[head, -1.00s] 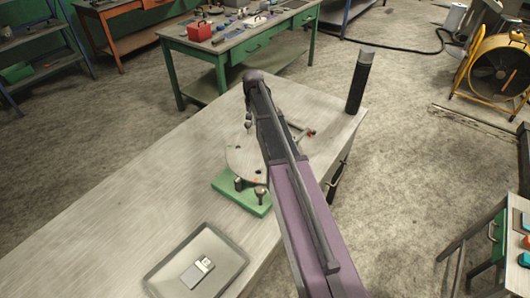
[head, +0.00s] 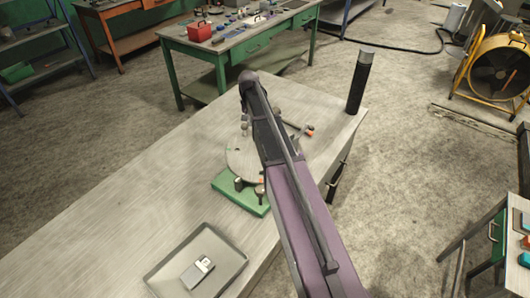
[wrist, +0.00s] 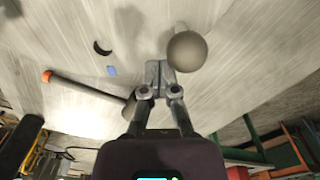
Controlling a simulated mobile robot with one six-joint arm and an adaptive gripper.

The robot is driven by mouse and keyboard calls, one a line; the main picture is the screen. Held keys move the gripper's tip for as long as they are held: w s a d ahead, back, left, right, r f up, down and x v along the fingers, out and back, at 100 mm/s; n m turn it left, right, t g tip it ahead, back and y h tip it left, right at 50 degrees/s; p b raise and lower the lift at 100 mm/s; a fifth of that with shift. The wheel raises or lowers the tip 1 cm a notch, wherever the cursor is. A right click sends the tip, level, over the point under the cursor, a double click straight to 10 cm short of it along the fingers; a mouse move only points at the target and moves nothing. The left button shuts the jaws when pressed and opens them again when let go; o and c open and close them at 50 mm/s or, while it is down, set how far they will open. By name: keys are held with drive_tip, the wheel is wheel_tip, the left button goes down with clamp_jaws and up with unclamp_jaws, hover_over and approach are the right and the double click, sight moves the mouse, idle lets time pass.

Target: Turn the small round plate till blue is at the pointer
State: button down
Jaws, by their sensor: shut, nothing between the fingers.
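The small round plate (head: 240,157), pale grey, lies on a green base (head: 240,196) on the bench; my arm covers its right part. In the wrist view a blue mark (wrist: 111,71) and a dark curved slot (wrist: 102,48) show on the pale surface. A round grey knob (wrist: 187,52) stands just right of my gripper (wrist: 156,72), whose fingers are together and empty. I cannot tell whether they touch the knob. A dark rod with an orange end (wrist: 47,76) lies left of the fingers. I cannot make out which part is the pointer.
A grey tray (head: 160,277) with a small grey and white object (head: 197,271) is at the bench's near end. A tall black cylinder (head: 359,82) stands at the far right corner. Dark posts (head: 238,184) rise at the base's near side. The bench's left part (head: 110,215) is clear.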

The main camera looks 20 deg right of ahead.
sight(242, 125)
drive_tip(key=shift+a, duration=0.3)
idle(0.4)
drive_tip(key=shift+s+a, duration=0.2)
drive_tip(key=shift+a, duration=0.7)
drive_tip(key=shift+s+a, duration=0.3)
drive_tip(key=shift+a, duration=0.4)
drive_tip(key=shift+s+a, duration=0.1)
drive_tip(key=shift+a, duration=0.1)
idle(0.3)
drive_tip(key=shift+s+a, duration=0.25)
drive_tip(key=shift+a, duration=0.3)
drive_tip(key=shift+s+a, duration=0.1)
drive_tip(key=shift+a, duration=0.1)
